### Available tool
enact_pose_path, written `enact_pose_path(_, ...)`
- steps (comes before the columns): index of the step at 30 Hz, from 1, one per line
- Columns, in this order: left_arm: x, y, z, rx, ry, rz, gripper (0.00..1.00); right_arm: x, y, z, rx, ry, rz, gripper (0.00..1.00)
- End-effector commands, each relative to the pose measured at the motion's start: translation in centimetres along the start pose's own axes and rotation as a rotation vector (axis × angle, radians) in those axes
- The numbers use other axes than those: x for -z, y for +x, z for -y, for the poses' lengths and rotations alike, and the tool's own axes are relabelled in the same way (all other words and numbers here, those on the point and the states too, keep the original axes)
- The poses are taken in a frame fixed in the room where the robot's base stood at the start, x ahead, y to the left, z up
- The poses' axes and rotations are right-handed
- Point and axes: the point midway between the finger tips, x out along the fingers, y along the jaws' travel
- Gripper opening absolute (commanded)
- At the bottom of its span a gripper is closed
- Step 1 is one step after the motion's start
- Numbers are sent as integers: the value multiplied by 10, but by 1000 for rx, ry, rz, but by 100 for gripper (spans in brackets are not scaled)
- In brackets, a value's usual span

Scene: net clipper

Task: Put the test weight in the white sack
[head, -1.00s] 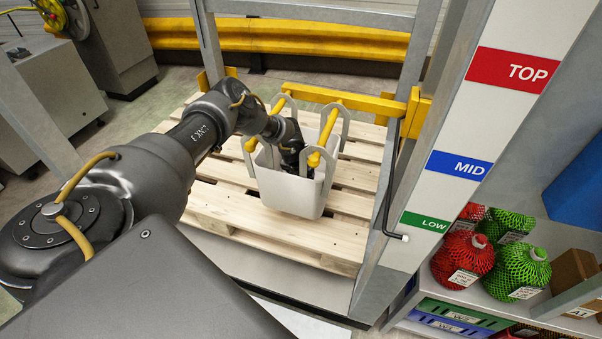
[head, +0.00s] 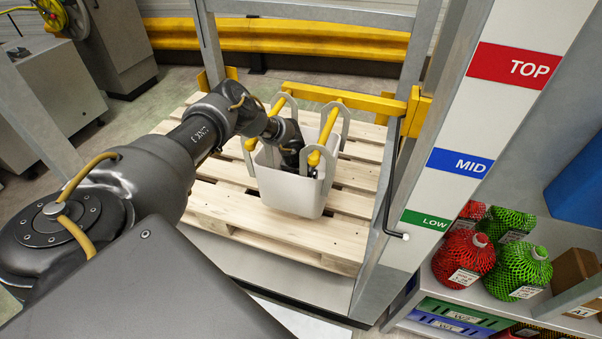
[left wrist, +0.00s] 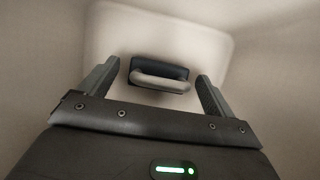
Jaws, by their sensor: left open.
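The white sack (head: 290,190) stands upright on a wooden pallet, with pale loop handles hung over yellow bars. My left arm reaches down into its open top. My left gripper (left wrist: 155,80) is inside the sack, its two fingers spread wide. The test weight (left wrist: 160,74), a dark block with a pale grey handle, lies on the sack's floor in the left wrist view, between and beyond the fingertips. No finger is seen gripping it. In the head view the sack's wall hides the weight and most of the gripper. My right gripper is not in view.
The pallet (head: 235,212) sits inside a grey metal frame with yellow bars (head: 350,101). A post (head: 460,160) marked TOP, MID and LOW stands to the right. Beyond it a shelf holds red and green netted bundles (head: 520,270).

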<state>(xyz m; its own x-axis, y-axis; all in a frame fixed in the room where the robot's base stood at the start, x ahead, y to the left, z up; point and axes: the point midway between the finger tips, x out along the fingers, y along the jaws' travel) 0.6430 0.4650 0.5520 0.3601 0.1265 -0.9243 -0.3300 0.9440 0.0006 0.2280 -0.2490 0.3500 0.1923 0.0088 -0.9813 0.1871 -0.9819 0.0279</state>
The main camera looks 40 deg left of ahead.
Motion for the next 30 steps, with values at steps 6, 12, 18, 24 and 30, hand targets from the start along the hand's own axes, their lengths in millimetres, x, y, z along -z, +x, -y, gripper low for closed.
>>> enact_pose_path(6, -1, -2, 0, 0, 0, 1, 90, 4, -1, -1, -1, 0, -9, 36)
enact_pose_path(12, -7, -18, 0, 1, 0, 1, 90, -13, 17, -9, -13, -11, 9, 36)
enact_pose_path(18, -7, -65, 0, 3, -3, 0, 90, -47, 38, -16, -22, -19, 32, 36)
enact_pose_path(24, -6, -105, 0, 3, -1, 2, 90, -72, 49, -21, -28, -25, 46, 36)
enact_pose_path(30, -5, -126, 0, 2, 0, 0, 90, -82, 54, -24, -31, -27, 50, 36)
